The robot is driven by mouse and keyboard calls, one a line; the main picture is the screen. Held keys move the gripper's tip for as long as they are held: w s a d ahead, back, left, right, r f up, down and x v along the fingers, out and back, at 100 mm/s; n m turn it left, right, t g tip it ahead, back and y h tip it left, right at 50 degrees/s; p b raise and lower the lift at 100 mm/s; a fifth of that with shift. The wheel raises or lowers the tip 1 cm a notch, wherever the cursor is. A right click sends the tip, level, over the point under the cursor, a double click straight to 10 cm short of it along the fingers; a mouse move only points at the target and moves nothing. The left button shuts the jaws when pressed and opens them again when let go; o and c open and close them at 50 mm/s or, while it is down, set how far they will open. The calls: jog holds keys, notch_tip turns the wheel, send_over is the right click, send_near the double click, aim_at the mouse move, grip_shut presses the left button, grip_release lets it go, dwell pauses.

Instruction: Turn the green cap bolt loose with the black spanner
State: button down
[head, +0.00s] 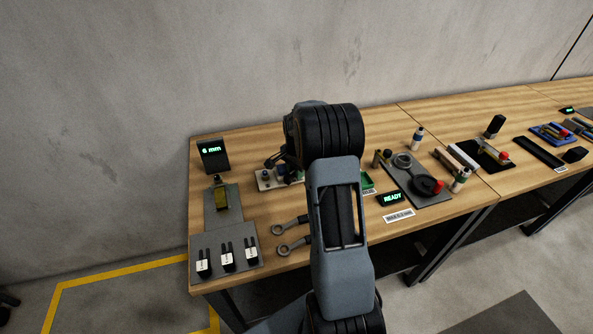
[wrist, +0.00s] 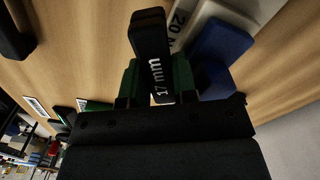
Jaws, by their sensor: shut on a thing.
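My gripper (wrist: 157,98) is shut on the handle of the black spanner (wrist: 150,35), which is marked "17 mm" in the wrist view. Green (wrist: 183,77) shows on both sides of the handle. I cannot tell whether it is the green cap bolt or part of my fingers. A blue block-like cap (wrist: 220,45) is just to the right, by a pale plate (wrist: 190,20) with a partly hidden "20 N" label. In the head view, my arm hides most of my gripper and much of this pale plate (head: 267,184). The spanner's working end is hidden, so contact with a bolt cannot be judged.
Two ring spanners (head: 284,229) (head: 290,247) lie in front on the wooden bench (head: 285,208). A "6 mm" display (head: 212,154) and a grey switch panel (head: 227,262) stand left. A "READY" display (head: 392,199) and a grey plate with parts (head: 408,172) are right of my arm.

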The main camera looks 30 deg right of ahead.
jog(key=shift+r+p, duration=0.3)
jog(key=shift+r, duration=0.15)
jog(key=shift+r+p, duration=1.5)
jog(key=shift+r, duration=0.75)
jog(key=shift+s+d+r+p, duration=0.1)
jog(key=shift+d+r+p, duration=0.15)
jog(key=shift+r, duration=0.2)
jog(key=shift+s+d+r+n+p, duration=0.1)
jog(key=shift+s+d+n+p, duration=0.35)
jog(key=shift+s+n, duration=0.55)
jog(key=shift+s+d+r+n+p, duration=0.1)
jog(key=shift+s+d+n+p, duration=0.35)
jog(key=shift+n, duration=0.9)
jog(key=shift+s+d+n+p, duration=0.25)
jog(key=shift+s+d+n, duration=0.2)
jog(key=shift+s+n, duration=0.6)
jog(key=shift+w, duration=0.1)
